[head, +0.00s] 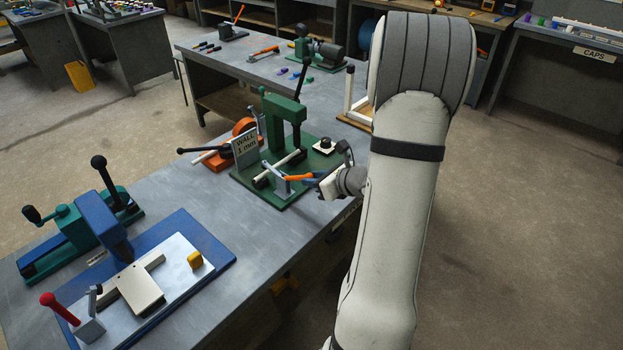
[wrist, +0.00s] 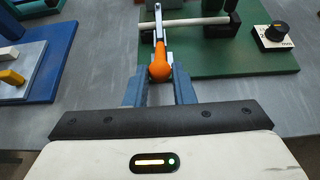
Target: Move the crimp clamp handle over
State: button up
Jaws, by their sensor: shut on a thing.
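The crimp clamp handle is an orange grip on a grey metal lever. In the head view the orange handle (head: 297,178) points right from the clamp on the green crimp station (head: 283,195). In the wrist view the handle (wrist: 160,72) is between the two blue-grey fingers of my gripper (wrist: 160,88), and its lever runs away toward a white tube (wrist: 192,29). My gripper (head: 315,178) is shut on the orange handle. The far end of the lever, at its pivot, is partly hidden by the tube and clamp parts.
A sign reading "WALL 1 mm" (head: 246,145) stands at the station's left. A black dial (wrist: 277,31) sits on the green base's right. A blue fixture (head: 215,249) with a red-knobbed lever (head: 58,306) is at the front left. Grey bench top lies clear between them.

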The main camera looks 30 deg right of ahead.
jog(key=shift+s+d+f+b, duration=0.1)
jog(key=shift+s+f+b, duration=0.2)
jog(key=shift+f, duration=0.2)
jog(key=shift+s+d+f+b, duration=0.1)
jog(key=shift+s+f+b, duration=0.1)
jog(key=shift+f+b, duration=0.2)
jog(key=shift+f, duration=0.15)
jog(key=shift+s+f+b, duration=0.25)
jog(key=shift+f+b, duration=0.4)
jog(key=shift+b, duration=0.1)
jog(key=o, duration=0.8)
jog(key=shift+o, duration=0.2)
jog(key=shift+r, duration=0.1)
jog(key=v, duration=0.7)
jog(key=shift+s+r, duration=0.15)
jog(key=shift+s, duration=0.2)
